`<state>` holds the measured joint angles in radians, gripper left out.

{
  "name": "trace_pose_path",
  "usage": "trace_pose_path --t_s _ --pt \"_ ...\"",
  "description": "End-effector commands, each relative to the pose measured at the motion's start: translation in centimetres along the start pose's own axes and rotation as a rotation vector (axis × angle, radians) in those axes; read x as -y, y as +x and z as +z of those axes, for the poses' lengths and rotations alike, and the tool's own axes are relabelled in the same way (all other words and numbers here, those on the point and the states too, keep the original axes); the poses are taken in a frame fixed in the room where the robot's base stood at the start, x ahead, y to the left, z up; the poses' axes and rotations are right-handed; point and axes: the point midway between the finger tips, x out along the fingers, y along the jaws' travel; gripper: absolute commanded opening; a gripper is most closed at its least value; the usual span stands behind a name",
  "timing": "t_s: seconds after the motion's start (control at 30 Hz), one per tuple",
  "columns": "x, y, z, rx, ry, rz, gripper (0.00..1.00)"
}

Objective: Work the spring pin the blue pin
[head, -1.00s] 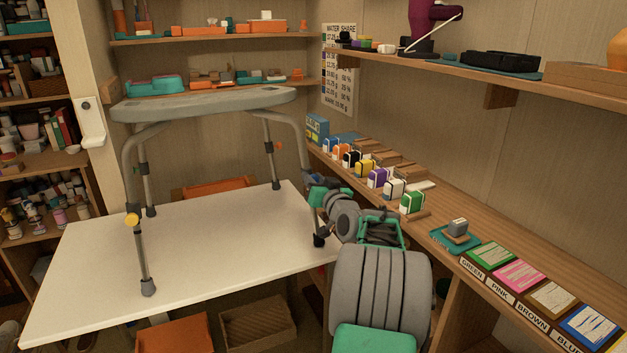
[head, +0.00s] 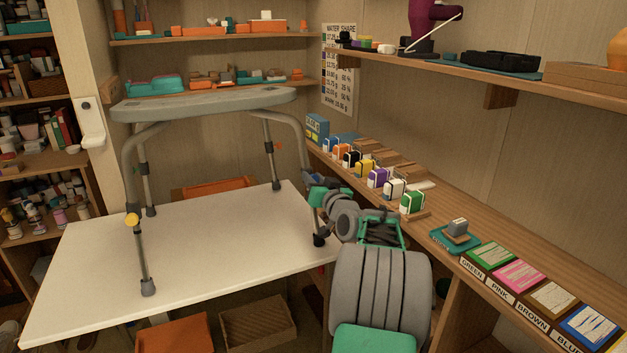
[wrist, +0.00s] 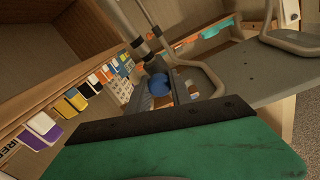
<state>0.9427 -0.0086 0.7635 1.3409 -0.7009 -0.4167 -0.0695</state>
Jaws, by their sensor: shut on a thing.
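A grey shower stool (head: 205,104) with four legs stands on the white table (head: 90,270). In the wrist view, the blue pin (wrist: 157,85) shows as a round blue knob at one of the stool's tubular legs (wrist: 140,48). My gripper (head: 317,196) is beside the stool's right front leg in the head view. In the wrist view, its fingers (wrist: 160,90) are shut on the blue pin, one on each side. The pin is hidden behind my gripper in the head view. I cannot tell how far the pin is pulled out.
A yellow pin (head: 131,219) is on the left front leg and an orange pin (head: 280,145) on the right back leg. A wooden shelf (head: 470,210) with several coloured blocks runs close along the right. Orange and wooden bins (head: 258,325) sit below the table.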

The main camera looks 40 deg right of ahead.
Motion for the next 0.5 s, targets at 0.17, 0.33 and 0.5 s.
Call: trace_pose_path --t_s 0.17,0.33,0.5 --pt "0.0 0.0 0.0 0.0 0.0 0.0 0.0" --pt "0.0 -0.1 0.1 0.0 0.0 0.0 0.0" --pt "-0.1 -1.4 0.2 -0.001 -0.001 -0.001 0.0"
